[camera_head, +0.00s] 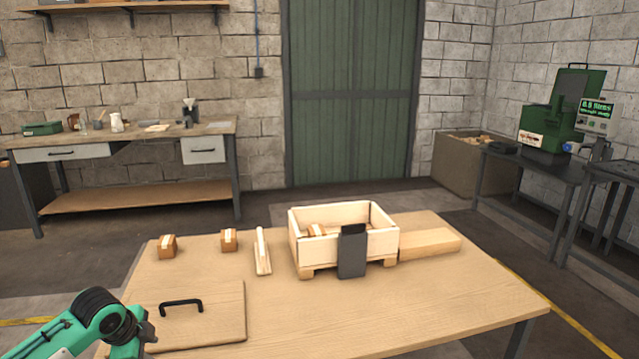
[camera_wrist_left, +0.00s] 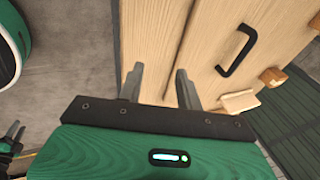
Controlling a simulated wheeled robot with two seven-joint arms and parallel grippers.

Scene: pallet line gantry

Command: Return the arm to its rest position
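My left arm comes in at the lower left of the head view, with its gripper end (camera_head: 146,328) near the table's front left corner, beside the wooden lid. In the left wrist view the two grey fingers of my left gripper (camera_wrist_left: 161,85) stand apart with nothing between them. The wooden table top (camera_wrist_left: 155,35) is behind the fingers in that view.
On the table (camera_head: 330,310) are a lid with a black handle (camera_head: 181,303), two small blocks (camera_head: 167,246) (camera_head: 229,239), a wood piece (camera_head: 262,252), a crate (camera_head: 312,250) with a dark plate (camera_head: 352,252) against it, and a plank (camera_head: 428,243). The front right is clear.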

